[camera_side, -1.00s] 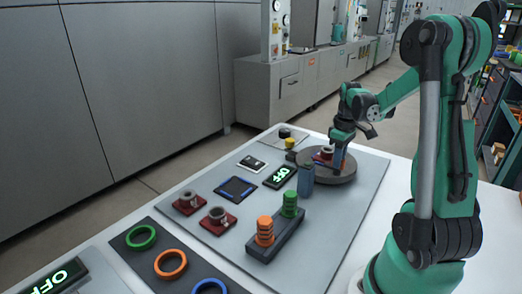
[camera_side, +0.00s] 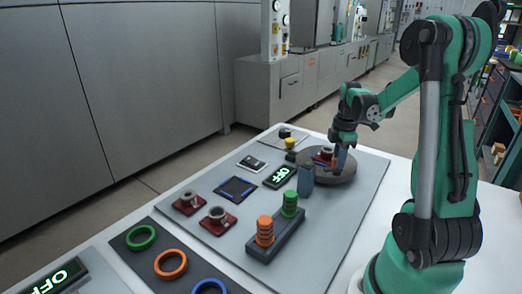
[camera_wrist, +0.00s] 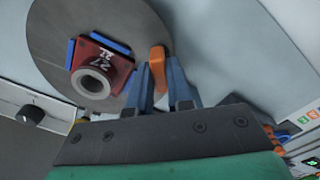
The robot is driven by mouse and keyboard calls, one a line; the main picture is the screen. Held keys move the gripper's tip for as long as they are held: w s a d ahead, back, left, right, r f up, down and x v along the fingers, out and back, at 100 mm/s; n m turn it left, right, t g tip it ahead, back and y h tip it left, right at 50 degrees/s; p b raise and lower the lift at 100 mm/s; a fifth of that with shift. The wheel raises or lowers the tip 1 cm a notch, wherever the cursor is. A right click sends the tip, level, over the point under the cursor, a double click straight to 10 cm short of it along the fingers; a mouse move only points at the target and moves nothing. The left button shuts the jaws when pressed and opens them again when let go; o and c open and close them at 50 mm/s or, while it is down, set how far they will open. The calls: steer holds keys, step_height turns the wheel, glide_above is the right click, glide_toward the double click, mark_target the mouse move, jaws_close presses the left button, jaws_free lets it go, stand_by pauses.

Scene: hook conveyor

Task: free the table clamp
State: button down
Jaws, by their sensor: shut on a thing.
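The round grey turntable (camera_side: 330,179) at the far end of the board carries a red block with a grey ring-shaped part (camera_side: 325,154). In the wrist view the red block (camera_wrist: 112,62) sits between blue corner brackets on the turntable (camera_wrist: 52,38). An orange clamp lever (camera_wrist: 158,62) stands beside the block's right side. My gripper (camera_wrist: 161,82) has its blue fingers on either side of the lever and is shut on it. In the side view my gripper (camera_side: 341,157) points down at the turntable's edge, with the orange lever (camera_side: 334,164) partly hidden by the fingers.
A grey-blue post (camera_side: 306,182) stands close in front of the turntable. An OFF display (camera_side: 279,176) and a dark blue-framed pad (camera_side: 236,188) lie left of it. Two red blocks (camera_side: 188,202) and a rack with orange and green ring stacks (camera_side: 277,240) are nearer. A black knob (camera_wrist: 30,115) is near the turntable.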

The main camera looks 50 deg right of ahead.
steer(key=shift+n, duration=0.4)
steer(key=c, duration=0.8)
jaws_free()
steer(key=shift+r, duration=0.1)
steer(key=shift+r, duration=2.75)
steer(key=w+a+m+t, duration=0.2)
steer(key=a+m, duration=0.1)
steer(key=a, duration=0.6)
steer(key=w+a+r+m+t, duration=0.1)
steer(key=a+m+t, duration=0.1)
steer(key=a, duration=0.6)
steer(key=w+a+m+t, duration=0.2)
steer(key=a+m+t, duration=0.1)
steer(key=a, duration=0.6)
steer(key=shift+w+a+r+m, duration=0.15)
steer(key=shift+w+a+m, duration=0.15)
steer(key=shift+m, duration=0.3)
